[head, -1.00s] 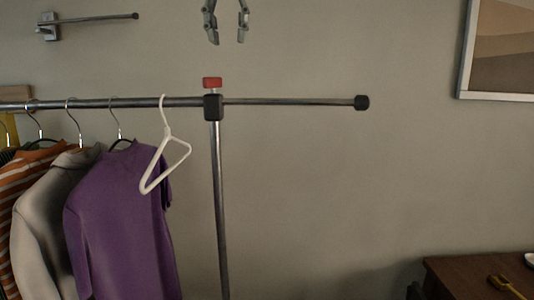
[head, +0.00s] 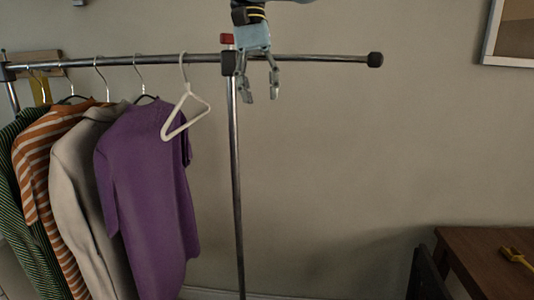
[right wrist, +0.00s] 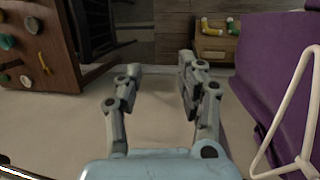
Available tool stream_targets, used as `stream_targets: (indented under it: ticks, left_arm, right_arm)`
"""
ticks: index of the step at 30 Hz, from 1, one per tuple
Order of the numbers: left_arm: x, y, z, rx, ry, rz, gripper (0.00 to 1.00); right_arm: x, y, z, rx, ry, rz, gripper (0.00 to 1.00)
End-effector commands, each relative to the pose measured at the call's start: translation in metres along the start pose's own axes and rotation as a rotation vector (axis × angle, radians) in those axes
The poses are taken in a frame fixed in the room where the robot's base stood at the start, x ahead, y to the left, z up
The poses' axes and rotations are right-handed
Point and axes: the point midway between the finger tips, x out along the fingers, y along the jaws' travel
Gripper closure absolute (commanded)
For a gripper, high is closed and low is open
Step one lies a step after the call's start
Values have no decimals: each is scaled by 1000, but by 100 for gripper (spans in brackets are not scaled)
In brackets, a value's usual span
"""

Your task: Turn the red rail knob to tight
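The red rail knob (head: 227,39) sits on top of the black clamp (head: 228,63), where the rack's upright meets the horizontal rail (head: 325,58). My right gripper (head: 260,96) hangs fingers-down just right of the clamp in the head view, its tips below rail height. Its fingers are apart with nothing between them, and it partly overlaps the rail. In the right wrist view the open fingers (right wrist: 160,65) also show empty, and I cannot see the knob there. How far the gripper stands from the knob in depth is unclear. My left gripper is not in view.
A white hanger (head: 186,110) hangs close left of the clamp. A purple shirt (head: 150,190) and several other garments fill the rail's left part. The rail's right part is bare up to its black end cap (head: 375,59). A brown table (head: 480,255) stands at lower right.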

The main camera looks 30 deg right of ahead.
Motion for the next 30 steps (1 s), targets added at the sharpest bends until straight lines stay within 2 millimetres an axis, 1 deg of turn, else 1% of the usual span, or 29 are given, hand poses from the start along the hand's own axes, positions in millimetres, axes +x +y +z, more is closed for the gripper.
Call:
stream_targets:
  ticks: [1,9,15,18,21,30]
  left_arm:
    - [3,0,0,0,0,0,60]
    - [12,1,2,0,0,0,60]
    - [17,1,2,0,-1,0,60]
    - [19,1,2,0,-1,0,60]
    - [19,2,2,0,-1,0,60]
    - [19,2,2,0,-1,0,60]
  right_arm:
    - [14,-1,-2,0,-11,8,62]
    - [72,-4,-8,-2,-58,40,62]
    - [105,-5,-10,-3,-83,59,62]
    - [116,-5,-10,-4,-92,65,62]
    - [121,-5,-10,-4,-96,68,62]
    - [124,-5,-10,-4,-97,69,62]
